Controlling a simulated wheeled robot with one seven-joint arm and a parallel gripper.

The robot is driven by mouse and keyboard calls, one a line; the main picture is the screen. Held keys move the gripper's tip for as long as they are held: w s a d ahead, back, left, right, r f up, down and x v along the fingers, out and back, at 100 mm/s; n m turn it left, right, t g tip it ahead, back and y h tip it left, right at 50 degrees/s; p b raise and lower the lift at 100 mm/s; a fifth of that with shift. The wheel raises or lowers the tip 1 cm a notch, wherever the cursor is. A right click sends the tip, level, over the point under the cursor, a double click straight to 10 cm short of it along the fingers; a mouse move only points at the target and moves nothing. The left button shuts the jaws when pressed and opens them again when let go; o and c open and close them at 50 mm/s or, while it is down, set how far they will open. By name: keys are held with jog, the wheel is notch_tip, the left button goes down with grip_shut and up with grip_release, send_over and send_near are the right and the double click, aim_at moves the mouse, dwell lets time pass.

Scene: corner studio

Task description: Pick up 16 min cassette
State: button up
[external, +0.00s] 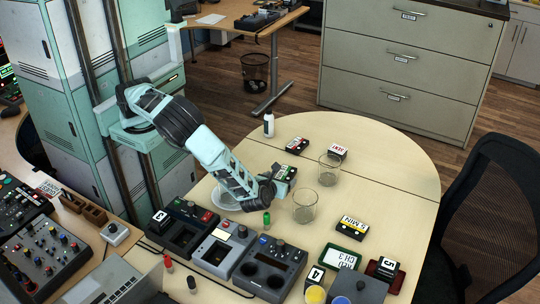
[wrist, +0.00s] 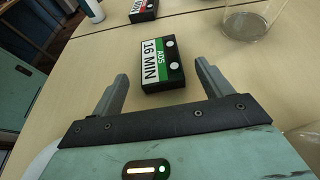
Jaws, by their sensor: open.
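The 16 min cassette (wrist: 160,62) is black with a white and green label reading "16 MIN" and "ADS". In the wrist view it lies flat on the table, just ahead of and between my fingers. My gripper (wrist: 161,78) is open and empty, with one fingertip to each side of the cassette's near end. In the external view my gripper (external: 270,190) is low over the table, and the cassette (external: 286,173) shows just beyond it, partly hidden by it.
Two clear glasses (external: 329,170) (external: 305,206) stand right of the cassette. A white dish (external: 224,199) is beneath my arm. Control boxes (external: 269,265) line the front. A yellow-labelled cassette (external: 352,227) lies right.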

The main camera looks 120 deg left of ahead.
aim_at(283, 177)
jog(key=x, duration=0.3)
jog(key=shift+a+f, duration=0.25)
jog(key=c, duration=1.1)
